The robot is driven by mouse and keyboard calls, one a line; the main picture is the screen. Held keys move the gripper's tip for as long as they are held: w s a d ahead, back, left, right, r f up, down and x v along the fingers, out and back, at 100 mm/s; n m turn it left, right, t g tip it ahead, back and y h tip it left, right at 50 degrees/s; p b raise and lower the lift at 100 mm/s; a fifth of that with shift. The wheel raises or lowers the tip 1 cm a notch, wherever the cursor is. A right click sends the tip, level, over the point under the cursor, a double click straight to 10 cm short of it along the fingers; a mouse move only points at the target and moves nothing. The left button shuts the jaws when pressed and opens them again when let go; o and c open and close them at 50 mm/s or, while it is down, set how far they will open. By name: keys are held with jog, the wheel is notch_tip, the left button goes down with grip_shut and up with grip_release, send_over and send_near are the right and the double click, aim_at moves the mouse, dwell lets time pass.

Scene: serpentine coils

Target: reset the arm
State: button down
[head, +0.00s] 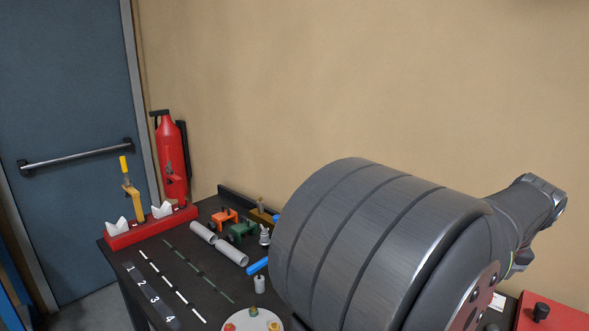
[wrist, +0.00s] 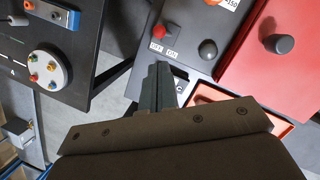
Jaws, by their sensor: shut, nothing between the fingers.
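My gripper (wrist: 158,82) shows in the wrist view with its two fingers together and nothing between them. It hangs over the gap and edge beside a dark control panel (wrist: 192,62), which has a red-tipped switch marked OFF and ON and a black knob. In the head view my arm fills the lower right, and the gripper itself is hidden there.
A black table (head: 205,272) holds grey tubes (head: 232,252), a green part (head: 242,230), an orange part (head: 224,217) and a white round plate (head: 252,321). A red rack (head: 150,228) stands at its far left. A red box (wrist: 262,62) adjoins the panel.

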jog(key=shift+t+y, duration=0.4)
jog(key=shift+y, duration=0.3)
jog(key=f, duration=0.5)
jog(key=shift+d+f, duration=0.3)
jog(key=shift+f, duration=0.05)
jog(key=shift+s+d+f+t+y, duration=0.2)
jog(key=shift+f+t+y, duration=0.1)
jog(key=shift+f+y, duration=0.2)
jog(key=shift+s+d+f+t+y, duration=0.15)
jog(key=shift+f+t+y, duration=0.15)
jog(key=shift+f+y, duration=0.15)
jog(key=shift+s+d+f+m+t+y, duration=0.15)
jog(key=shift+s+d+f+t+y, duration=0.15)
jog(key=shift+f+t, duration=0.15)
jog(key=shift+s+d+f+m+t+y, duration=0.15)
jog(key=shift+d+f+t+y, duration=0.15)
jog(key=shift+t, duration=0.15)
jog(key=shift+s+d+f+t, duration=0.1)
jog(key=shift+s+d+t, duration=0.05)
jog(key=shift+d+t, duration=0.2)
jog(key=shift+t+y, duration=0.35)
jog(key=shift+t, duration=0.2)
jog(key=v, duration=0.5)
jog(key=shift+s+d+f, duration=0.1)
jog(key=shift+s+d, duration=0.15)
jog(key=shift+d, duration=0.15)
jog(key=shift+s+d+r, duration=0.25)
jog(key=shift+s+r, duration=0.2)
jog(key=shift+s, duration=0.1)
